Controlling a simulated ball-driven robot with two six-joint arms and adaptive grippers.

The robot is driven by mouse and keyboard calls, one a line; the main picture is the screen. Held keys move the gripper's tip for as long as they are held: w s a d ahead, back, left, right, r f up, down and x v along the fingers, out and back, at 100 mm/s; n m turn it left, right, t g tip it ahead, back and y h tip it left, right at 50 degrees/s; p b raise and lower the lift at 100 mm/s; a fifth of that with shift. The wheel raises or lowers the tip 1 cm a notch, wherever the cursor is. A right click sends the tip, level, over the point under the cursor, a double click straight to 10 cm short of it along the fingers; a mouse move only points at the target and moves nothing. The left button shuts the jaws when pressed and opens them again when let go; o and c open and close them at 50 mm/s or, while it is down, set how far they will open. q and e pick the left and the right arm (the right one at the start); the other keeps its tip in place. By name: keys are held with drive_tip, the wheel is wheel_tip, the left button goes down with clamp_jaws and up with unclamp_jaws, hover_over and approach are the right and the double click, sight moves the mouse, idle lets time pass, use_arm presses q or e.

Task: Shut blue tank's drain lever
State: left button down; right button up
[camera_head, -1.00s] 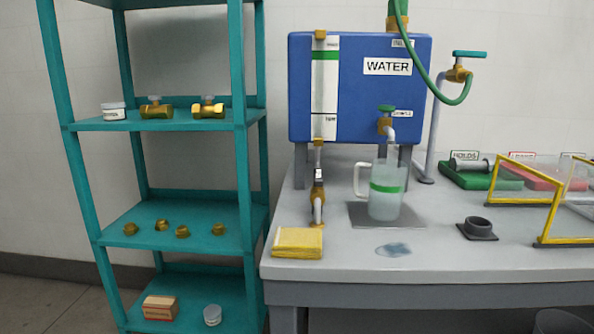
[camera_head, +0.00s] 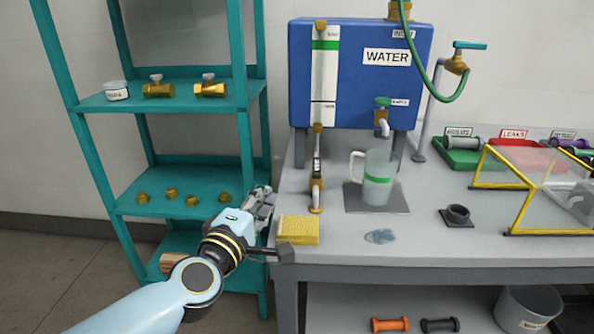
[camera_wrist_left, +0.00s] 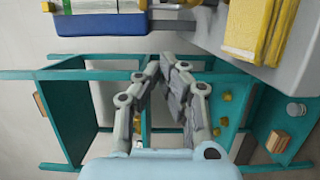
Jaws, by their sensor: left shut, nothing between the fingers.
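The blue tank (camera_head: 350,75) labelled WATER stands on legs at the back of the bench. The tank also shows at the top left of the left wrist view (camera_wrist_left: 100,24). My left gripper (camera_head: 264,196) is shut and empty, left of and lower in the picture than the drain lever, apart from it, by the bench's left edge. My right gripper is out of view.
A yellow cloth (camera_head: 298,230) lies at the bench's front left corner, close to my left gripper. A jug (camera_head: 378,180) stands on a grey mat below the green-handled sample tap (camera_head: 383,102). A teal shelf (camera_head: 180,100) with brass fittings stands at left.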

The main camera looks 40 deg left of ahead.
sight(317, 171)
use_arm(q)
drive_tip(key=shift+a+f+n+y, duration=0.1)
drive_tip(key=shift+a+n+y, duration=0.2)
drive_tip(key=shift+a, duration=0.1)
drive_tip(key=x, duration=1)
drive_tip(key=shift+w+d+f, duration=0.1)
drive_tip(key=shift+w+d, duration=0.05)
drive_tip(key=shift+w, duration=0.05)
drive_tip(key=shift+w+d, duration=0.25)
drive_tip(key=shift+d, duration=0.3)
drive_tip(key=shift+w+d, duration=0.3)
drive_tip(key=shift+d, duration=0.25)
drive_tip(key=shift+w+d, duration=0.3)
drive_tip(key=shift+d, duration=0.25)
